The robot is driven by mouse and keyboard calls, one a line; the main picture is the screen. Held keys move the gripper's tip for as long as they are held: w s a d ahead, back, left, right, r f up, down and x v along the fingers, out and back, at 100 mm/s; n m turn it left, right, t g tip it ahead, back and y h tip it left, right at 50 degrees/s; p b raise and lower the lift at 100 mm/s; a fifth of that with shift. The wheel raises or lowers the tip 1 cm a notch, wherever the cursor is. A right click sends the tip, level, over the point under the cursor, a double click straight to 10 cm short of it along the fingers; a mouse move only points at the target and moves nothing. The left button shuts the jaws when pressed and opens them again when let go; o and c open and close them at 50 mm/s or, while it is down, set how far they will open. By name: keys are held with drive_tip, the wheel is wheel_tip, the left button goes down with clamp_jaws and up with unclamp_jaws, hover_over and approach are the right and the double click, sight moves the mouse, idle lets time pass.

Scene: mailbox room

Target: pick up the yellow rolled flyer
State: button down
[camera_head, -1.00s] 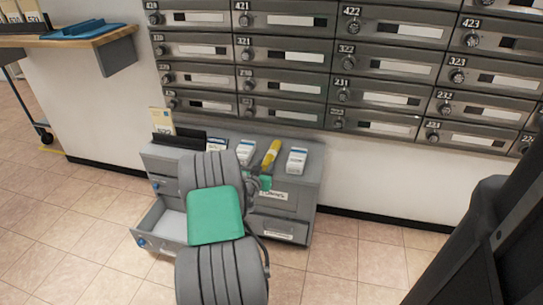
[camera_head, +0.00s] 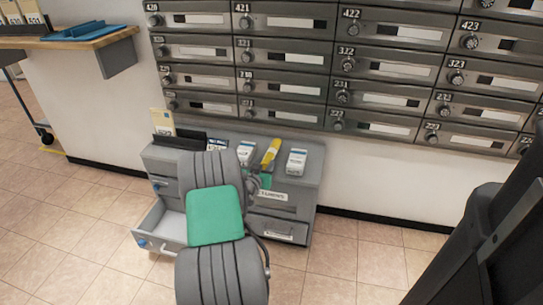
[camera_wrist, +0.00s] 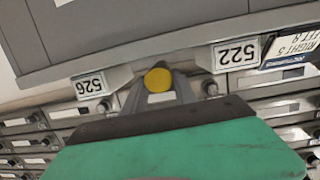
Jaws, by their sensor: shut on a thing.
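The yellow rolled flyer (camera_head: 270,152) stands tilted above the top of the grey cabinet (camera_head: 312,165) in the head view, between two white boxes. In the wrist view its round yellow end (camera_wrist: 158,79) shows between the fingers of my gripper (camera_wrist: 158,90). My gripper is shut on the flyer. In the head view the fingers are mostly hidden behind my arm. I cannot tell whether the flyer's lower end still touches the cabinet top.
White boxes stand on the cabinet, one left (camera_head: 246,152) and one right (camera_head: 297,160) of the flyer. A black holder (camera_head: 178,140) is further left. A drawer (camera_head: 163,228) hangs open at lower left. Mailboxes (camera_head: 385,90) line the wall behind.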

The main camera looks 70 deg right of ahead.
drive_tip(key=shift+r+p, duration=0.65)
drive_tip(key=shift+r, duration=0.65)
drive_tip(key=f+b+v, duration=0.1)
drive_tip(key=v, duration=0.6)
drive_tip(key=shift+a+b, duration=0.3)
drive_tip(key=shift+a, duration=0.3)
